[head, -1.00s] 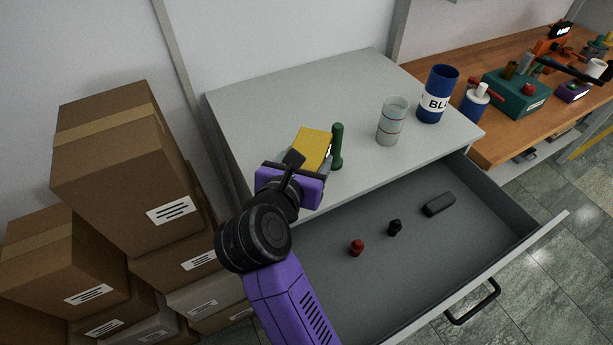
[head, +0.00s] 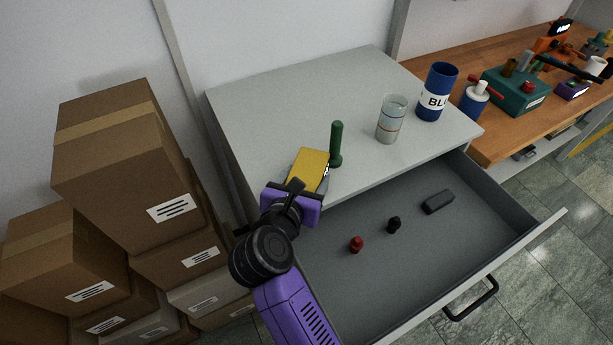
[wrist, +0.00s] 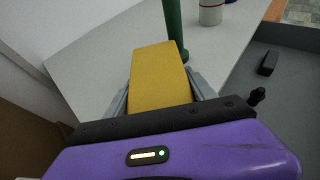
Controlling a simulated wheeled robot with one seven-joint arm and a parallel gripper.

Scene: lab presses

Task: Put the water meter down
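The water meter is a yellow boxy thing (head: 310,167) with a pale marking on its right side. It also fills the middle of the wrist view (wrist: 158,78). My gripper (head: 303,182) has its grey fingers on both sides of it and is shut on it. It is over the front part of the grey cabinet top (head: 270,105); I cannot tell whether its underside touches the surface. My gripper hides its near end.
A green upright handle-like thing (head: 337,145) stands just right of the meter. A clear beaker (head: 391,120) and a blue cup (head: 437,92) stand further right. The drawer (head: 430,260) below is open, holding small items. Cardboard boxes (head: 125,160) stack at left. The cabinet top's back left is clear.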

